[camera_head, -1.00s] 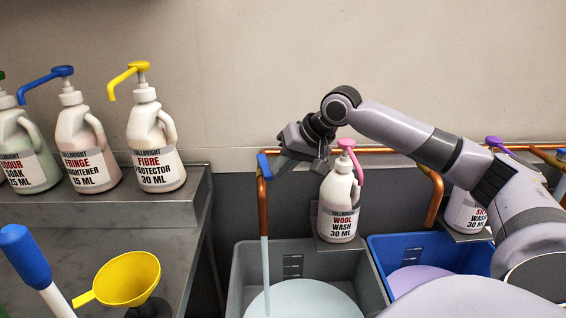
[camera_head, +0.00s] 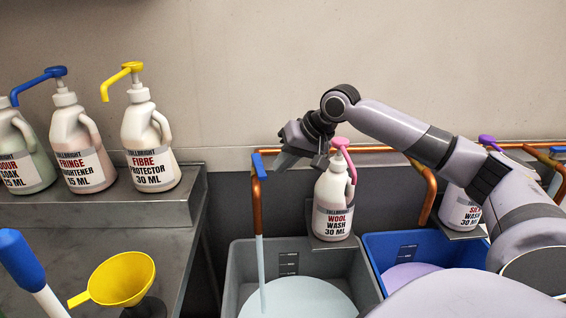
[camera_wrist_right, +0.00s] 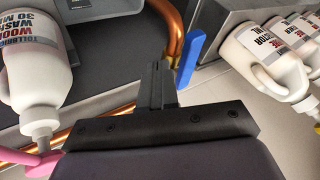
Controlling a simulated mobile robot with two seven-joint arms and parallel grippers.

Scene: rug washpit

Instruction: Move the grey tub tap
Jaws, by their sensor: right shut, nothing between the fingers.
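The grey tub tap is a copper pipe (camera_head: 256,205) with a blue lever (camera_head: 259,166) on top. The lever also shows in the right wrist view (camera_wrist_right: 190,60), beside the fingers. A pale stream (camera_head: 261,270) runs from the tap down into the grey tub (camera_head: 236,285), which holds pale blue liquid. My right gripper (camera_head: 283,162) is shut and empty, just right of the lever with a small gap. In the right wrist view its fingers (camera_wrist_right: 158,85) are together. My left gripper is not in view.
A wool wash bottle (camera_head: 331,205) with a pink pump stands close right of my gripper, above the tub's back edge. A blue tub (camera_head: 371,250) is to the right. Pump bottles (camera_head: 151,145) line the left shelf. A yellow funnel (camera_head: 122,280) stands at lower left.

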